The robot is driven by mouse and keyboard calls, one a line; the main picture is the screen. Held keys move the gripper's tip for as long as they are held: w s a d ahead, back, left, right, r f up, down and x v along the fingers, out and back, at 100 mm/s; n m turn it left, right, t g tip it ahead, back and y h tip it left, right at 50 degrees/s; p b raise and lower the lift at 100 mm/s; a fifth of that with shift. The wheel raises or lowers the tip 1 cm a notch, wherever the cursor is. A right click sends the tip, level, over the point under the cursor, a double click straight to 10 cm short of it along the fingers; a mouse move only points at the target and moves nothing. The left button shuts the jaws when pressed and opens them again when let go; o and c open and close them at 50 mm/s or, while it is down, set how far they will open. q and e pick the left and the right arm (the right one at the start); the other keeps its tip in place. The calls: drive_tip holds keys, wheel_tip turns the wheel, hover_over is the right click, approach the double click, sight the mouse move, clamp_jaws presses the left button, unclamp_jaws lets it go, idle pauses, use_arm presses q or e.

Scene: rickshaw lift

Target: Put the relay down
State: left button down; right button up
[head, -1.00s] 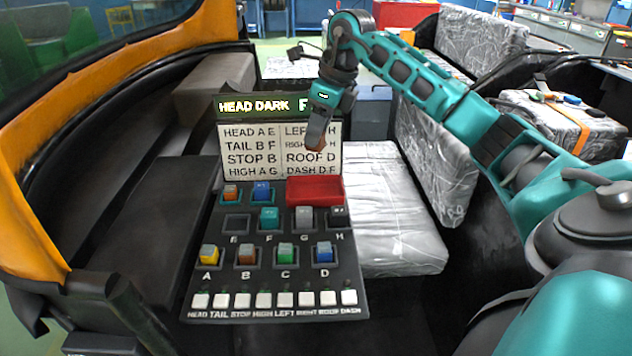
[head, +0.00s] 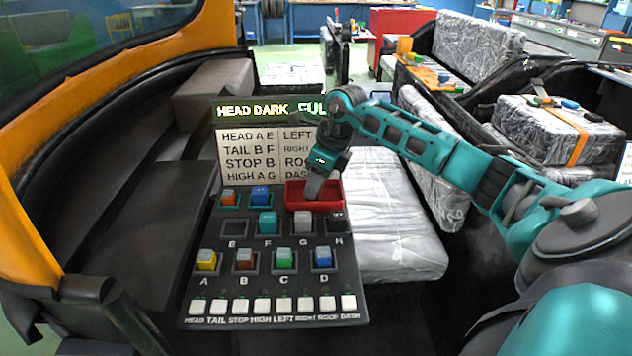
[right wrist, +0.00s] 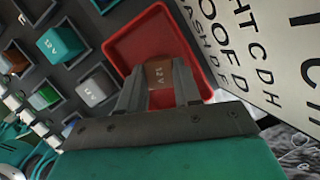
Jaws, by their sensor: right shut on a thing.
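My right gripper (head: 312,194) is at the red tray (head: 338,202) on the upper right of the black panel. In the right wrist view the gripper (right wrist: 160,88) is shut on a brown relay (right wrist: 162,73) marked 12V. The relay is over or inside the red tray (right wrist: 112,46); I cannot tell whether it touches the tray floor. No other relay shows in the tray. My left gripper is not in view.
The panel (head: 200,285) carries several coloured relays, including a teal one (head: 266,222) and a grey one (head: 303,220). Socket E (head: 234,227) is empty. A sign (head: 250,155) stands behind the tray. A plastic-wrapped seat (head: 400,235) is at right.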

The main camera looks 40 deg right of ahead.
drive_tip(key=shift+f, duration=0.1)
drive_tip(key=o, duration=0.8)
drive_tip(key=shift+c, duration=0.2)
drive_tip(key=v, duration=1.2)
drive_tip(key=shift+p, duration=0.3)
drive_tip(key=shift+a, duration=0.1)
